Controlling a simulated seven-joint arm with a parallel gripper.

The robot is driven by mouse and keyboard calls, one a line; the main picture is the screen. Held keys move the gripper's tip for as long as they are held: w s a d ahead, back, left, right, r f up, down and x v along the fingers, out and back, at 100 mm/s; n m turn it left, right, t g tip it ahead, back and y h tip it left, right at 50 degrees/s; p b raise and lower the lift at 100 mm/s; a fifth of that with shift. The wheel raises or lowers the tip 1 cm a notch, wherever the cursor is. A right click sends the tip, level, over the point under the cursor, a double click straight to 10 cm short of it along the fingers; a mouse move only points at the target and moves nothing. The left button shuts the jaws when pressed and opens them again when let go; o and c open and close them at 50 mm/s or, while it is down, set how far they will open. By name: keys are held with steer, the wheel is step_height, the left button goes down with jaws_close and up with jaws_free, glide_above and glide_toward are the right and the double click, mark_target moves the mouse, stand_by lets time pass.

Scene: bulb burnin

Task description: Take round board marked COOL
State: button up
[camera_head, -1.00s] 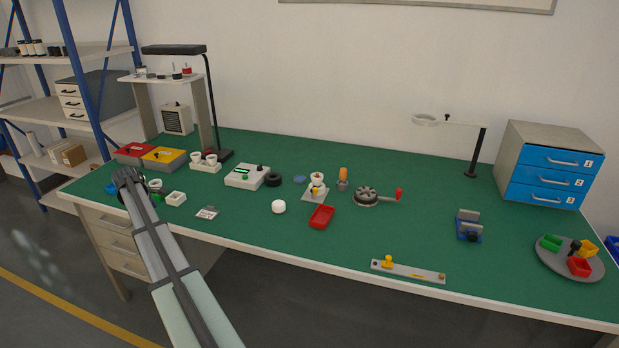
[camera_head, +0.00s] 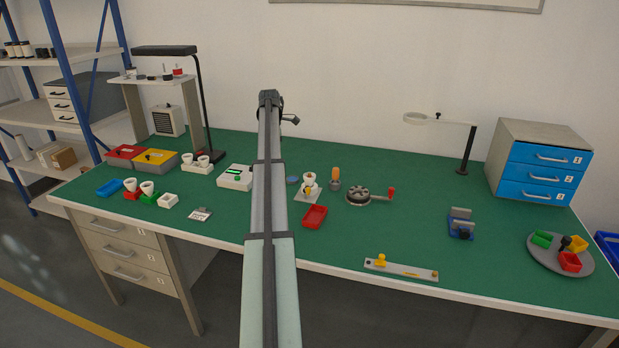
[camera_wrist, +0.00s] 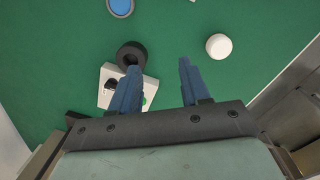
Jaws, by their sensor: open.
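A small blue disc (camera_head: 293,180) lies flat on the green table, just right of my arm in the head view. In the wrist view it shows at the top edge as a blue round with a grey rim (camera_wrist: 120,7). No COOL lettering is legible on it. My gripper (camera_head: 270,97) is raised above the middle of the table. In the wrist view its two blue fingers (camera_wrist: 158,78) are apart with nothing between them. The disc is apart from the fingers, above and left of them in that picture.
A black ring (camera_wrist: 131,56) beside a white box (camera_wrist: 105,94) and a white round piece (camera_wrist: 218,46) lie below my gripper. Right of the disc stand a cup on a stand (camera_head: 308,187), an orange-topped piece (camera_head: 335,178) and a crank device (camera_head: 361,196). A red tray (camera_head: 315,216) lies in front.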

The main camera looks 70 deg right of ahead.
step_height(320, 180, up, 4)
steer(key=y, duration=0.1)
glide_above(309, 174)
steer(key=shift+s+d+f, duration=0.1)
steer(key=shift+f, duration=3.25)
steer(key=shift+d+f, duration=0.1)
steer(key=shift+f, duration=3.25)
steer(key=shift+a+f, duration=0.1)
steer(key=c, duration=0.8)
jaws_close()
